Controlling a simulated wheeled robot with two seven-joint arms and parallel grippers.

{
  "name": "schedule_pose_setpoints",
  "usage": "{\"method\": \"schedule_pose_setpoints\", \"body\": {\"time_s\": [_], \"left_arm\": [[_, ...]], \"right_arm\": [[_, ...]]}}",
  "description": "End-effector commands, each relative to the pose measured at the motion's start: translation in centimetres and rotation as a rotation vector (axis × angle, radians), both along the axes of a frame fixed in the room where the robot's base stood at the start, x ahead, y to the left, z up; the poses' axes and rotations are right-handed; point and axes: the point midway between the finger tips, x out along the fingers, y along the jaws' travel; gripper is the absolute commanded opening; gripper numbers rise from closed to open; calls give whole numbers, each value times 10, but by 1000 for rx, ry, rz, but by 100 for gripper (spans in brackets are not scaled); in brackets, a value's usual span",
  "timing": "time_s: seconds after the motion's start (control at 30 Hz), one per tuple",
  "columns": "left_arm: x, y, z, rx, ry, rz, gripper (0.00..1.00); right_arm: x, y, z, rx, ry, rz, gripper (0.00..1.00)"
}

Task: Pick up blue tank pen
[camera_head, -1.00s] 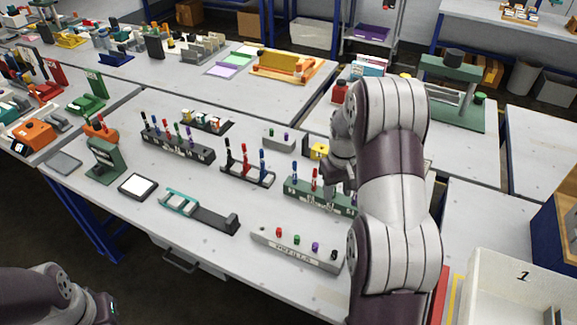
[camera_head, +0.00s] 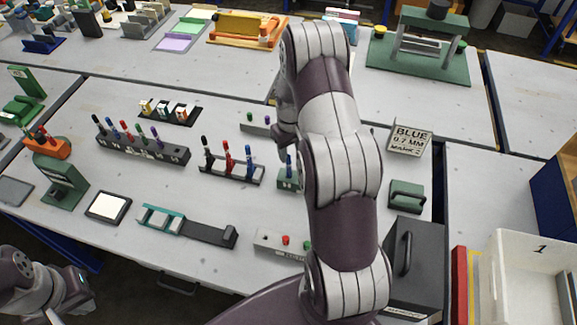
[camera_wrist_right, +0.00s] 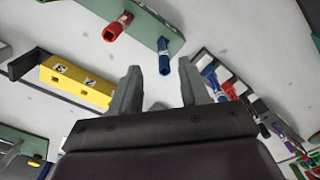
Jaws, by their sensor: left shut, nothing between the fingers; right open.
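A blue pen (camera_head: 289,165) stands in a green rack (camera_head: 284,182), partly hidden by my right arm. In the right wrist view a blue pen (camera_wrist_right: 164,57) stands in a green rack (camera_wrist_right: 150,18) beside a red pen (camera_wrist_right: 117,27). My right gripper (camera_wrist_right: 160,77) is open; this blue pen shows between its fingertips, and contact cannot be told. Other blue pens (camera_head: 249,160) stand in a black stand (camera_head: 228,174) to the left. A sign (camera_head: 410,139) reads "BLUE 0.7 MM". My left gripper (camera_head: 80,285) is shut and empty at lower left, away from the pens.
A long dark rack (camera_head: 142,150) holds several pens at left. A yellow block (camera_wrist_right: 75,82) lies left of my right fingers. A dark box with a handle (camera_head: 412,262) stands at right.

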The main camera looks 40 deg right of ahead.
Motion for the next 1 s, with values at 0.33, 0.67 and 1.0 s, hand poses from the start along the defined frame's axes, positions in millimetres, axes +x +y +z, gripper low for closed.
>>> {"method": "schedule_pose_setpoints", "body": {"time_s": [0.33, 0.67, 1.0], "left_arm": [[0, 0, 20, 0, 0, 0, 0], [0, 0, 19, 0, 0, 0, 0], [0, 0, 18, 0, 0, 0, 0]], "right_arm": [[3, 2, -51, 0, 1, 1, 45], [3, 2, -53, 0, 0, 1, 3], [4, 2, -50, 0, -1, 1, 0]]}}
